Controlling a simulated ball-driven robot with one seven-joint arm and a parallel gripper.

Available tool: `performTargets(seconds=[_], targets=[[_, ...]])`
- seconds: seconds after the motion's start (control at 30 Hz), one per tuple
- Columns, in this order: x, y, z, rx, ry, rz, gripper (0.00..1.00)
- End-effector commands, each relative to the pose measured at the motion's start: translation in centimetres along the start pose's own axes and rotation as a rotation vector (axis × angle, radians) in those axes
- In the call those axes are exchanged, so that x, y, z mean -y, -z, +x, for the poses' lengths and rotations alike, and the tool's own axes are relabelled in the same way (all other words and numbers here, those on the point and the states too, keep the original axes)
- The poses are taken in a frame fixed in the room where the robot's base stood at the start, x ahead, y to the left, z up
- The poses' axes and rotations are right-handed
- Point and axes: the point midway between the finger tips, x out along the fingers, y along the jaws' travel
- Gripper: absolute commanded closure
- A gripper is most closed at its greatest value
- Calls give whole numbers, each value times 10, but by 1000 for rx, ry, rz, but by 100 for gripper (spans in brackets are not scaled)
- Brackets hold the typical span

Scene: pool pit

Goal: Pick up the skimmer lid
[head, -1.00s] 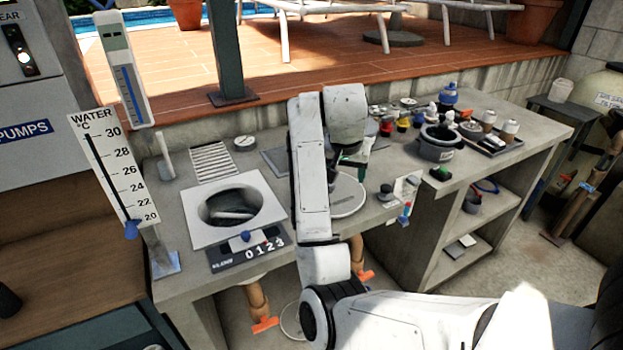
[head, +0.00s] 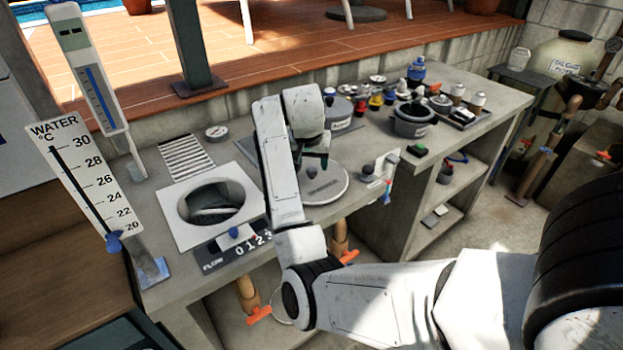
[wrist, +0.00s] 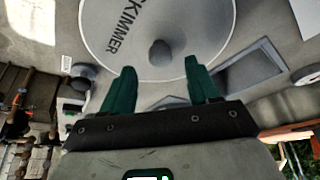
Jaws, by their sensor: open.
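The skimmer lid (head: 333,190) is a pale round disc lying flat on the grey bench. In the wrist view the lid (wrist: 205,28) shows the word SKIMMER and a dark round knob (wrist: 160,53). My gripper (wrist: 160,67) has two green fingers, open and empty. In the wrist view the fingertips stand on either side of the knob, a little short of it. In the head view my gripper (head: 315,158) is over the far part of the lid, and my arm hides the lid's left edge. Contact with the knob cannot be told.
Left of my arm is a square white plate (head: 182,230) with an open round hole. Pots (head: 413,122), bottles and small caps crowd the bench to the right. A water thermometer board (head: 75,175) stands at the left.

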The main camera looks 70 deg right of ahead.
Motion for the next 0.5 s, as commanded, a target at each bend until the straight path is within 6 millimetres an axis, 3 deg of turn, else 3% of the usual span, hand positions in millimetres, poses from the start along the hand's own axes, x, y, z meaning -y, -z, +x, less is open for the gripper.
performTargets(seconds=[0.2,0.5], targets=[[2,-2,28,2,-1,-1,40],[2,-2,33,0,0,0,40]])
